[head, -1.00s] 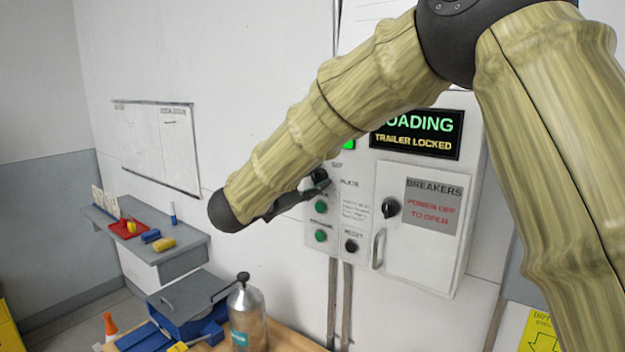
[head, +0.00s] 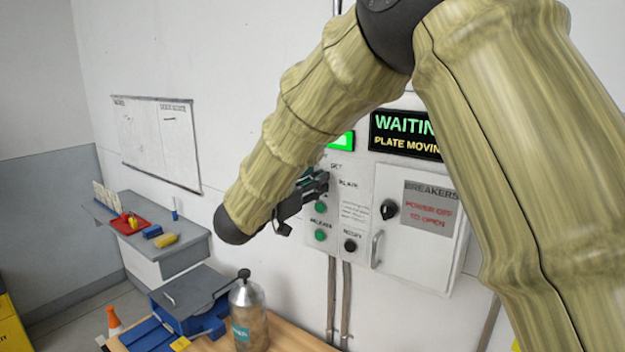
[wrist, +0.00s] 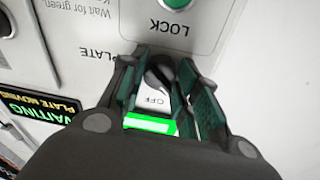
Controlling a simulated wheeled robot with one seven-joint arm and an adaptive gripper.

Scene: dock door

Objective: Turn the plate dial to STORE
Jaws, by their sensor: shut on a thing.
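The control panel (head: 357,178) is on the wall, with a lit display (head: 405,135) reading WAITING and PLATE MOVIN, its end hidden by my arm. In the wrist view the plate dial (wrist: 158,76) is a dark knob between the two fingers of my gripper (wrist: 170,72), which is shut on it. The word OFF shows beside the knob; a STORE mark cannot be seen. In the head view my gripper (head: 318,182) is at the panel's left side and hides the dial.
Green buttons (head: 320,207) sit just below my gripper. A black knob (head: 389,209) is on the breaker door, with a handle (head: 377,249). A metal bottle (head: 248,315) and a blue device (head: 190,300) stand on the bench below.

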